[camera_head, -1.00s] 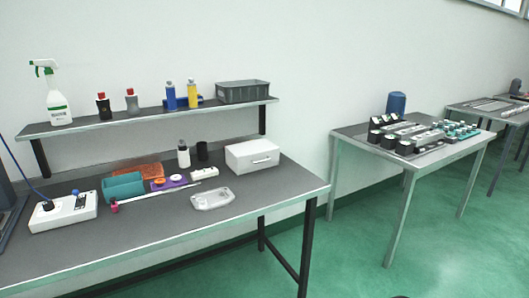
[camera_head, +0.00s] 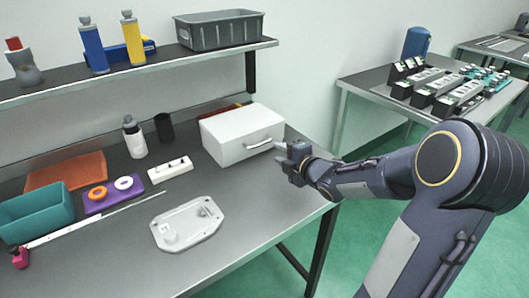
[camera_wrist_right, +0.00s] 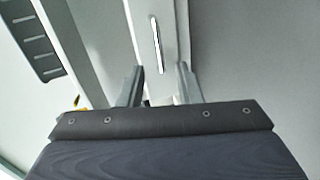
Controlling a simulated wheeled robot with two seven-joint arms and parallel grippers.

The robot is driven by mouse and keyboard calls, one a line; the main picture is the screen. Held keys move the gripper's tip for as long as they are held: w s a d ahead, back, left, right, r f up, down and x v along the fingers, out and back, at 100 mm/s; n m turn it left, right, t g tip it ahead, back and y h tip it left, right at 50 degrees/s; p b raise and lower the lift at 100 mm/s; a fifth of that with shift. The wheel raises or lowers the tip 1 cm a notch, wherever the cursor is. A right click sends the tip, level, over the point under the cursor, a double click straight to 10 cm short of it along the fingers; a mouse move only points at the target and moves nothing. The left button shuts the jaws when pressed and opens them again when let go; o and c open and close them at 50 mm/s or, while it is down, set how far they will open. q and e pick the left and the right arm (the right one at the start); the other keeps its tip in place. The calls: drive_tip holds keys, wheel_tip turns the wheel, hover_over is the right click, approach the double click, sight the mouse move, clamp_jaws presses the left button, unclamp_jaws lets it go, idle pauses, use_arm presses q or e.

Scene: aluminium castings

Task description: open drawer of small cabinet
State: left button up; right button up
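The small white cabinet (camera_head: 225,130) stands at the back right of the near workbench. Its drawer front faces right and forward and looks closed, with a metal bar handle (camera_head: 262,144). My right gripper (camera_head: 281,150) is just right of the handle, pointing at the drawer front. In the right wrist view, my right gripper (camera_wrist_right: 160,76) has its two fingers apart, and the handle (camera_wrist_right: 156,45) lies ahead, roughly in line with the gap between them. I cannot tell whether the fingers touch the drawer front. My left gripper is not in view.
A casting (camera_head: 188,224) lies on the workbench in front of the cabinet. A dark cylinder (camera_head: 163,127) and a white bottle (camera_head: 135,138) stand left of it. A shelf with a grey bin (camera_head: 220,32) is above. The bench surface right of the casting is clear.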

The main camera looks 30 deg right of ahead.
sight(261, 144)
drive_tip(key=shift+w+a+f+n+y, duration=0.15)
drive_tip(key=shift+w+n, duration=0.1)
drive_tip(key=shift+w, duration=0.15)
drive_tip(key=shift+w+f+n+y, duration=0.1)
drive_tip(key=shift+w+n+y, duration=0.05)
drive_tip(key=shift+w+n, duration=0.15)
drive_tip(key=x, duration=0.6)
drive_tip(key=shift+w+p, duration=0.35)
drive_tip(key=shift+p, duration=0.05)
clamp_jaws()
